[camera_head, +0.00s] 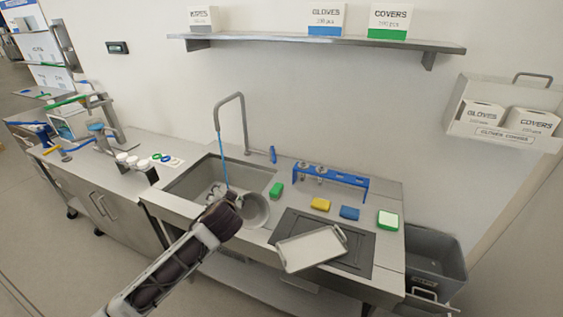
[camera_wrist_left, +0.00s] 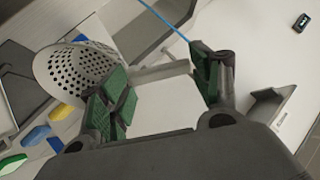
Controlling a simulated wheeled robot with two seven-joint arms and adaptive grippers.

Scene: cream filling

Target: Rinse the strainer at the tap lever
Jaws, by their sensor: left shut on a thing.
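The strainer (camera_head: 255,210) is a grey perforated bowl over the right edge of the sink (camera_head: 180,184). It also shows at the left of the left wrist view (camera_wrist_left: 78,72). My left gripper (camera_head: 224,209) is shut on the strainer's handle side; the exact grip is partly hidden. In the left wrist view its green-padded fingers (camera_wrist_left: 165,90) stand either side of a pale part. The tall tap (camera_head: 243,115) has a thin blue stream (camera_head: 222,160) falling from its spout toward my gripper, left of the bowl. The blue tap lever (camera_head: 273,155) is upright right of the tap. My right gripper is out of view.
A metal tray (camera_head: 310,249) lies at the front on a dark panel. A shelf (camera_head: 320,43) spans the wall above.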

